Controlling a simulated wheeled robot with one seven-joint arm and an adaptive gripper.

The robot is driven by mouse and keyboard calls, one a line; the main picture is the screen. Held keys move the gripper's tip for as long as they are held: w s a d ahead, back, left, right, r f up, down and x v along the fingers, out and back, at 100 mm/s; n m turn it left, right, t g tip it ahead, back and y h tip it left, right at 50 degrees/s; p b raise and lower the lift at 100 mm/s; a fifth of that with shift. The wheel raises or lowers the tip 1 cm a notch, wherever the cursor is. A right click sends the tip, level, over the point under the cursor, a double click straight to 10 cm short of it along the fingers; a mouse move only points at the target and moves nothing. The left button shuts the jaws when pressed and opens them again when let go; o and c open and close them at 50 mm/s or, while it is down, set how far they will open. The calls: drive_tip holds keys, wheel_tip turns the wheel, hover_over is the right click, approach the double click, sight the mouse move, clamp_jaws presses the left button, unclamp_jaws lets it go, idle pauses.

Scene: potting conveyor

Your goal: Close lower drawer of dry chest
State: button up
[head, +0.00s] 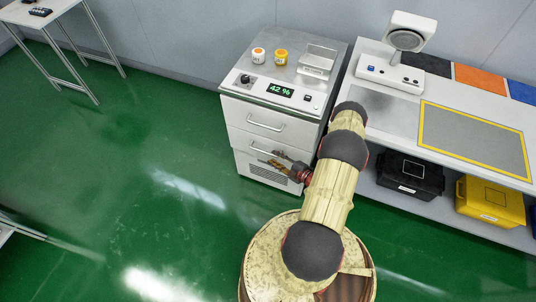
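The dry chest (229,108) is a white cabinet with a grey top and a green display reading 42 %. Its upper drawer (246,112) looks shut. The lower drawer (241,138) sits below it, and its front looks flush or nearly flush with the cabinet; a small gap cannot be ruled out. My gripper (272,160) is low in front of the chest, at the lower drawer's handle (259,149) and front. Contact cannot be told. The fingers are small and partly blend with the drawer front, so their opening is unclear.
Two small jars (281,57) and a clear box (318,61) stand on the chest. A workbench (403,124) adjoins on the right, with a black crate (409,174) and a yellow crate (483,203) beneath. Green floor (130,150) is clear to the left.

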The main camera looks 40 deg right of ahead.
drive_tip(key=v, duration=0.3)
drive_tip(key=shift+s, duration=0.15)
idle(0.6)
